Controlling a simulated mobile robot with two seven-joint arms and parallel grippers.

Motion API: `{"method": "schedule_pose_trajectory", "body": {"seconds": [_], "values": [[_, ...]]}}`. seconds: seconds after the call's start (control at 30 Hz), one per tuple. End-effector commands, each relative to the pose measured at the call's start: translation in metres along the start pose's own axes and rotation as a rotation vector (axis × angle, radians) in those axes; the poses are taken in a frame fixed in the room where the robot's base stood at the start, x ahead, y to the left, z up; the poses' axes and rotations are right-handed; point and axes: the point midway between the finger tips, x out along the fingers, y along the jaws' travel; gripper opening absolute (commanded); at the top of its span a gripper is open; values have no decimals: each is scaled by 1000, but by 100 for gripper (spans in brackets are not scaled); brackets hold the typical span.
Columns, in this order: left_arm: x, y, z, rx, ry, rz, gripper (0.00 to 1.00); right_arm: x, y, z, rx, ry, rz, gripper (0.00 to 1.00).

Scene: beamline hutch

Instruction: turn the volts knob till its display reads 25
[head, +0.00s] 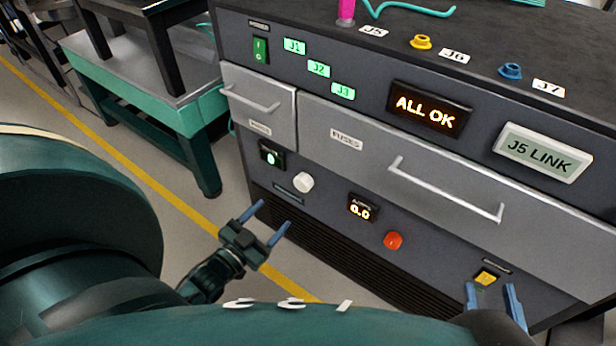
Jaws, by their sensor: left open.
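The white knob (303,182) is on the lower left of the dark cabinet front. To its upper left is a small display (271,156) that seems to read 0. A label strip (289,195) below the knob is too small to read, so I cannot confirm that it says volts. My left gripper (270,216) is open and empty, in front of the cabinet and below and left of the white knob, apart from it. My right gripper (491,289) is at the lower right, its fingers apart, in front of a small yellow button (486,278).
A second display (361,208) reads 0.0, with a red knob (392,240) to its lower right. A drawer handle (445,195) juts out above. The panel (427,111) reads ALL OK. A green bench (150,90) stands at the left, with open floor before it.

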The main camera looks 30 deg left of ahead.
Motion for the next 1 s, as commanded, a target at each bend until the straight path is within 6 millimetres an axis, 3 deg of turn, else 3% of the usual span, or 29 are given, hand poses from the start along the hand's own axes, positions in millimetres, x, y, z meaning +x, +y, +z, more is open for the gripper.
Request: {"method": "schedule_pose_trajectory", "body": {"seconds": [0.5,0.7,1.0], "values": [[100,0,2,2,3,0,62,2,-9,1,3,116,-20,36],[120,0,1,1,1,1,62,3,-9,0,19,126,-21,36],[124,0,0,0,-1,1,62,4,-8,-1,24,127,-22,36]]}}
